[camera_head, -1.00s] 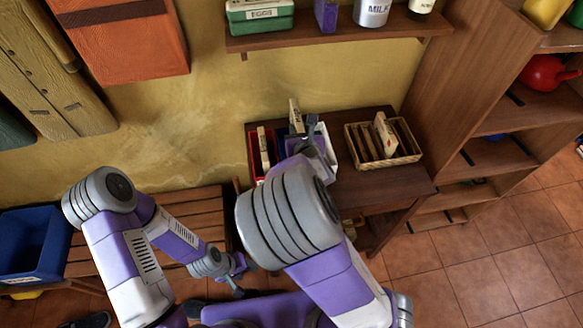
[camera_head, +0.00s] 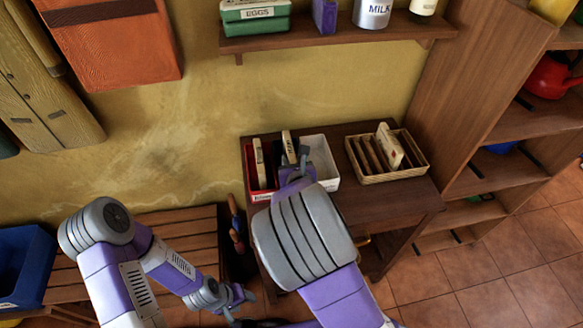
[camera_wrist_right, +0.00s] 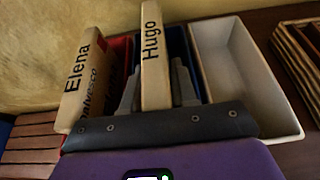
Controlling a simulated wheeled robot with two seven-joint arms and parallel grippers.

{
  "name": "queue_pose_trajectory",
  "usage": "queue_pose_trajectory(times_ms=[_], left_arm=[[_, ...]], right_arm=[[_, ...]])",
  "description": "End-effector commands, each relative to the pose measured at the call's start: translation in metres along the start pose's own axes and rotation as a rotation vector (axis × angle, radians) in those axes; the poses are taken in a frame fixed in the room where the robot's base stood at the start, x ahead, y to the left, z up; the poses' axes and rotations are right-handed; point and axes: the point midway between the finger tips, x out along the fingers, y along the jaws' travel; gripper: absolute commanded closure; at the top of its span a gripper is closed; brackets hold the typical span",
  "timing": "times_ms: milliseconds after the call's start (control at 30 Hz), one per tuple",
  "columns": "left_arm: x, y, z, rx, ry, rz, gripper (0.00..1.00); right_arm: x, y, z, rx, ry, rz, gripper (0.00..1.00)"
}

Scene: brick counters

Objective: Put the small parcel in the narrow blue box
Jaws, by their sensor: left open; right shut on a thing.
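The small parcel (camera_head: 289,147) is a tan slab marked "Hugo" in the right wrist view (camera_wrist_right: 154,65). My right gripper (camera_head: 298,160) is shut on it and holds it upright at the narrow blue box (camera_wrist_right: 178,42). That box stands between a red box and a white box. The parcel's lower part is hidden by the gripper, so I cannot tell whether it touches the box floor. In the head view my right arm covers most of the blue box. My left gripper (camera_head: 243,304) is open and empty, low near the slatted bench.
The red box (camera_head: 262,194) holds a parcel marked "Elena" (camera_wrist_right: 83,80). The white box (camera_wrist_right: 265,85) looks empty. A wicker basket (camera_head: 392,175) with upright slabs stands to the right. A shelf (camera_head: 340,42) with goods hangs above. A large blue bin (camera_head: 25,265) is far left.

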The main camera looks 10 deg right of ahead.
Motion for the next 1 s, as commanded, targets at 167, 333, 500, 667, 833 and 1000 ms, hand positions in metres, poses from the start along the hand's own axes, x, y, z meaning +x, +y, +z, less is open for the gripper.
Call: queue_pose_trajectory(times_ms=[167, 333, 500, 667, 833, 1000], left_arm=[[0.007, -0.003, 0.0, 0.0, 0.0, 0.0, 0.48], [0.006, -0.002, 0.0, 0.0, 0.0, 0.0, 0.48], [0.008, -0.003, 0.0, 0.0, 0.0, 0.0, 0.48], [0.008, -0.003, 0.0, 0.0, 0.0, 0.0, 0.48], [0.007, -0.003, 0.0, 0.0, 0.0, 0.0, 0.48], [-0.003, 0.001, 0.0, 0.0, 0.0, 0.0, 0.48]], right_arm=[[0.005, 0.0, -0.013, 0.0, -0.001, -0.001, 1.0], [0.005, 0.0, -0.012, 0.0, -0.001, 0.0, 1.0], [0.006, 0.0, -0.015, 0.0, 0.0, 0.0, 0.67], [0.006, 0.0, -0.015, 0.0, 0.0, 0.0, 0.62], [0.005, 0.0, -0.013, 0.001, -0.001, 0.0, 0.62], [-0.003, 0.004, -0.006, -0.004, 0.001, 0.006, 0.62]])
